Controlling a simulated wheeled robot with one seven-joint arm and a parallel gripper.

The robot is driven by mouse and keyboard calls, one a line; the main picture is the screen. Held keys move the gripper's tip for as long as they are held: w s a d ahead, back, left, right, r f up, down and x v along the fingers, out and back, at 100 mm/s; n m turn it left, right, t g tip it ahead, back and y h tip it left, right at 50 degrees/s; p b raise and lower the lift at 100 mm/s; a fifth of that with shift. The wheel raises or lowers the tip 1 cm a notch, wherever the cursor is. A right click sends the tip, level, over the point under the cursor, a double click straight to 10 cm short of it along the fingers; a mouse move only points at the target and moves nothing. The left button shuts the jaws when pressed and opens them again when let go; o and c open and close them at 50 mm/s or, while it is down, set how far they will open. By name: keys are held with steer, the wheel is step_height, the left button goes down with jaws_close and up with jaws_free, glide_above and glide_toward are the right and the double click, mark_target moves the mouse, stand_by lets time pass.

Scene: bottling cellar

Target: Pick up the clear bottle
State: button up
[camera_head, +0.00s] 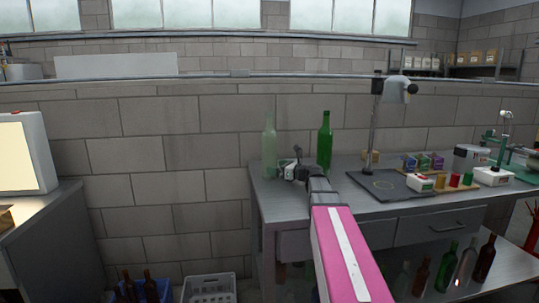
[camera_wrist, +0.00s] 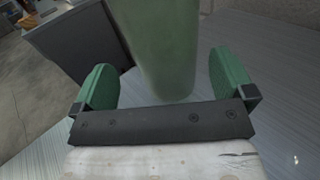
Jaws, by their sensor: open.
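The clear bottle (camera_head: 269,148) is pale, greenish and see-through, and stands upright at the left end of the metal bench. In the head view my gripper (camera_head: 287,168) is at its right side, close to its lower part. In the wrist view the gripper (camera_wrist: 161,62) is open, with a green pad on each side. A pale green bottle body (camera_wrist: 157,45), which looks like the clear bottle, stands between and beyond the pads, with gaps on both sides. Its top is out of that view.
A darker green bottle (camera_head: 324,145) stands just right of my gripper. The bench (camera_head: 350,196) also holds a stand with a dark base (camera_head: 391,186) and small boxes. Several bottles stand on the lower shelf. A grey crate (camera_head: 209,289) is on the floor at left.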

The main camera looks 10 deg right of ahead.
mark_target(270, 165)
steer(key=x, duration=0.4)
steer(key=shift+w, duration=0.4)
steer(key=c, duration=1.2)
steer(key=shift+r, duration=0.1)
